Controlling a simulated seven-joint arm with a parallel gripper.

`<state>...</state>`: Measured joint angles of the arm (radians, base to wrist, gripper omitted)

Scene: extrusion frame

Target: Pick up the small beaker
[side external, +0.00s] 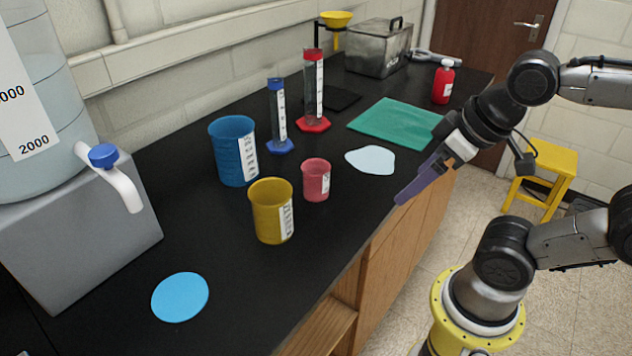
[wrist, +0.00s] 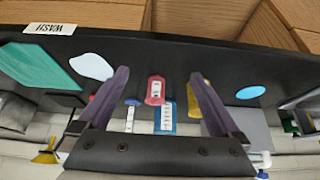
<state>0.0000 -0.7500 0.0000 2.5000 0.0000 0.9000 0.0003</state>
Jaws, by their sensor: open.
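The small beaker (side external: 316,182) is pinkish red with a white label and stands upright on the black counter. It also shows in the wrist view (wrist: 155,90), between my two purple fingers. A larger yellow beaker (side external: 268,212) stands just in front of it, and a larger blue beaker (side external: 230,152) stands behind to its left. My gripper (side external: 399,199) is open and empty by the counter's front edge, to the right of the small beaker and apart from it. In the wrist view my gripper (wrist: 160,74) partly hides the yellow beaker (wrist: 193,102).
Blue (side external: 277,118) and red (side external: 313,92) graduated cylinders stand behind the beakers. A pale blue patch (side external: 371,160) and a green mat (side external: 396,123) lie to the right, and a blue disc (side external: 180,297) at front left. The counter between gripper and small beaker is clear.

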